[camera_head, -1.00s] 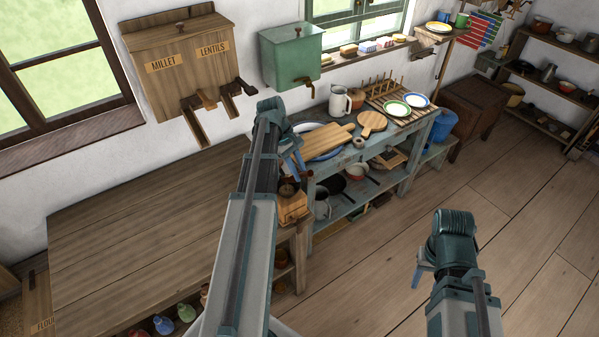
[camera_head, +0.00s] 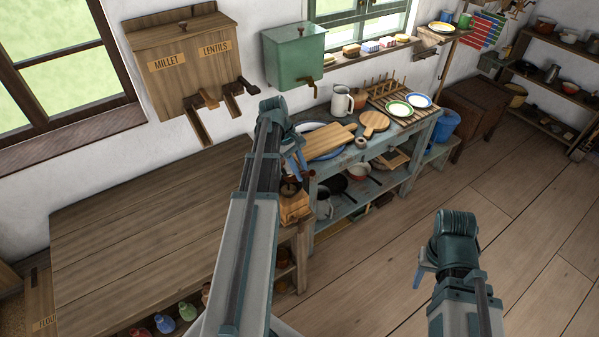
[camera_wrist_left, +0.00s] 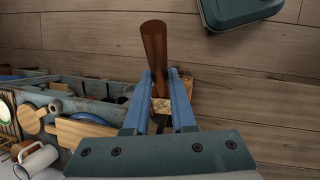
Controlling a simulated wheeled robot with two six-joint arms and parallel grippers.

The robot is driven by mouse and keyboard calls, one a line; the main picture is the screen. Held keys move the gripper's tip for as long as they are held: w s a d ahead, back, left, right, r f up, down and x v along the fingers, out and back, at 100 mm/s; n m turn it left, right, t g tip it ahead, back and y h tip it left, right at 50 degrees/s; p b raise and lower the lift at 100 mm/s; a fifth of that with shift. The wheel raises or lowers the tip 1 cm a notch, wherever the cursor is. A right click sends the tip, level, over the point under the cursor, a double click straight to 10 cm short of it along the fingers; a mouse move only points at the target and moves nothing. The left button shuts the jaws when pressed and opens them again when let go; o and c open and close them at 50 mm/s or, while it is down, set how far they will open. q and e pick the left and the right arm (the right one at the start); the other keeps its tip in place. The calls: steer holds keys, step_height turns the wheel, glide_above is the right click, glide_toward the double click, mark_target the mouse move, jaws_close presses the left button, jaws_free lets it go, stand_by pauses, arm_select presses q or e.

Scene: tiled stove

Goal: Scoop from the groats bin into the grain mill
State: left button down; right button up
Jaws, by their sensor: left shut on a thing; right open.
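My left gripper (camera_head: 297,160) is shut on a brown wooden handle (camera_wrist_left: 154,45), which looks like the scoop's. In the left wrist view the handle stands out between the blue fingers (camera_wrist_left: 161,76); I cannot make out the scoop's bowl. A pale, speckled patch (camera_wrist_left: 162,105) shows between the fingers, too small to name. The grain mill appears to be the small wooden box (camera_head: 294,207) with a dark top at the table's right end, just below the left gripper. My right gripper (camera_head: 425,275) is open and empty over the floor. I see no bin labelled groats.
The wooden table (camera_head: 140,225) is bare on top. A millet and lentils dispenser (camera_head: 185,75) and a green metal box (camera_head: 295,58) hang on the wall. A flour bin (camera_head: 40,310) stands lower left. A blue-grey shelf bench (camera_head: 400,150) with boards and plates stands beyond the mill.

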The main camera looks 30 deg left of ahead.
arm_select(q)
steer(key=shift+w+a+r, duration=0.1)
steer(key=shift+a, duration=0.05)
steer(key=shift+a+r+h, duration=0.1)
steer(key=shift+a+h, duration=0.1)
steer(key=shift+h, duration=0.2)
steer(key=shift+w+a+r+g+h, duration=0.2)
steer(key=shift+a+g+h, duration=0.1)
steer(key=shift+a+h, duration=0.1)
stand_by(1.4)
steer(key=shift+s+d, duration=0.1)
stand_by(1.2)
